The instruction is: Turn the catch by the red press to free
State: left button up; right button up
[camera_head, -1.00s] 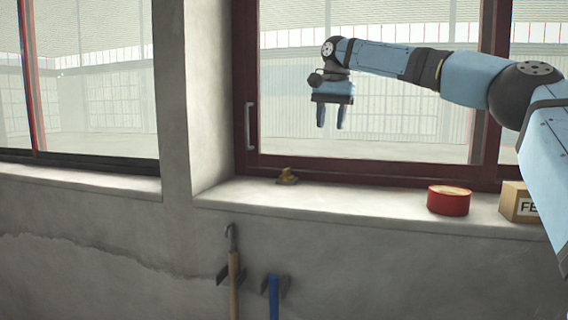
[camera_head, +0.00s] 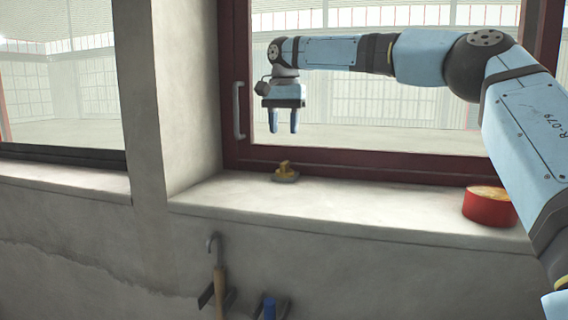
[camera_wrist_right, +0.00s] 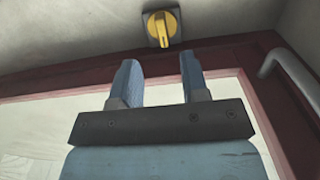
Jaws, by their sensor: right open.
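A small yellow catch knob (camera_head: 284,168) on a grey plate sits on the window sill by the dark red window frame. In the right wrist view the knob (camera_wrist_right: 158,28) shows from above, its grip lying roughly along the picture's vertical, just beyond my fingertips. My right gripper (camera_head: 283,128) points down with its fingers apart and empty, above the catch and not touching it. Its two blue fingers (camera_wrist_right: 158,62) also show in the right wrist view. I see no press in these views. My left gripper is not in view.
A red tin (camera_head: 489,208) stands on the sill (camera_head: 360,212) to the right, near my right arm. A hooked tool (camera_head: 218,285) and a blue-handled tool (camera_head: 269,308) hang on the wall below.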

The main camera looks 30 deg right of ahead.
aim_at(284, 163)
jog(key=f, duration=0.4)
jog(key=f+p, duration=0.1)
jog(key=f, duration=0.4)
jog(key=shift+w+d+f, duration=0.15)
jog(key=shift+w, duration=0.05)
grip_shut()
